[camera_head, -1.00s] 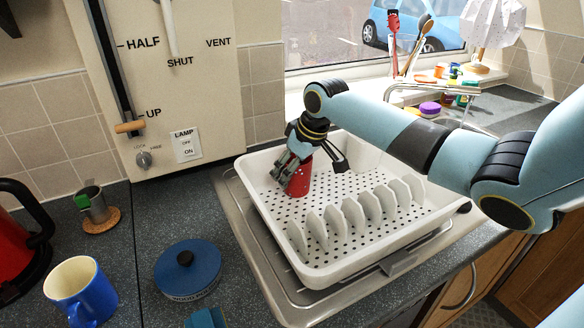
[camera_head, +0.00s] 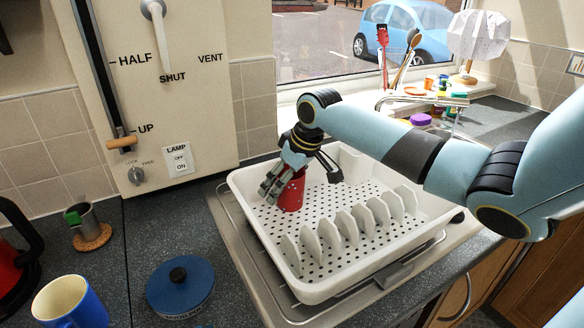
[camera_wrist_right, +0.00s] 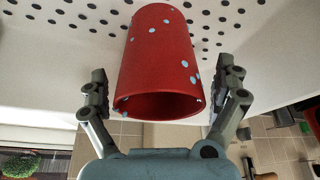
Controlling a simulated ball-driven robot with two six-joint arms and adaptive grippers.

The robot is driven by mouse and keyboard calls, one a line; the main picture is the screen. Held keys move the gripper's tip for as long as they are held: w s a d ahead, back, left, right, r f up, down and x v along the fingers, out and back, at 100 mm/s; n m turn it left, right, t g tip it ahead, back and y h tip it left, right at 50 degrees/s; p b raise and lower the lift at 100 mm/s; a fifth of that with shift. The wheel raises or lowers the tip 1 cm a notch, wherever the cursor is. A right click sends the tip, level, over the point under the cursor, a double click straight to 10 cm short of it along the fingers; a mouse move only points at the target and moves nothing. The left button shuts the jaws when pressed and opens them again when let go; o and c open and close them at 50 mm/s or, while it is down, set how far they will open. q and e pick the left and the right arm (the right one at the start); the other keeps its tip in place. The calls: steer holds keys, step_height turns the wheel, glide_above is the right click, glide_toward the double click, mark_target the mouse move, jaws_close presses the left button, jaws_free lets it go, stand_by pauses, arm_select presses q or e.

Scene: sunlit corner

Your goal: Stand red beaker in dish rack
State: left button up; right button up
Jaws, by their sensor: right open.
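The red beaker (camera_head: 292,192) stands upright in the white dish rack (camera_head: 318,288), on its perforated floor left of the row of plate slots. In the right wrist view the beaker (camera_wrist_right: 160,60) is red with pale blue spots, its open rim toward my gripper and its base on the rack floor. My right gripper (camera_head: 298,180) is around the beaker's upper part from above. In the right wrist view its fingers (camera_wrist_right: 163,90) are spread, with a gap on each side of the beaker. My left gripper is not in view.
A blue lidded pot (camera_head: 181,290), a blue mug (camera_head: 70,305) and a metal cup on a cork coaster (camera_head: 92,238) stand on the counter at left. A red kettle (camera_head: 15,255) is at the left edge. Rack floor around the beaker is clear.

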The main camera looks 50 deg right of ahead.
mark_target(300, 200)
steer(key=v, duration=1.1)
steer(key=shift+r, duration=0.1)
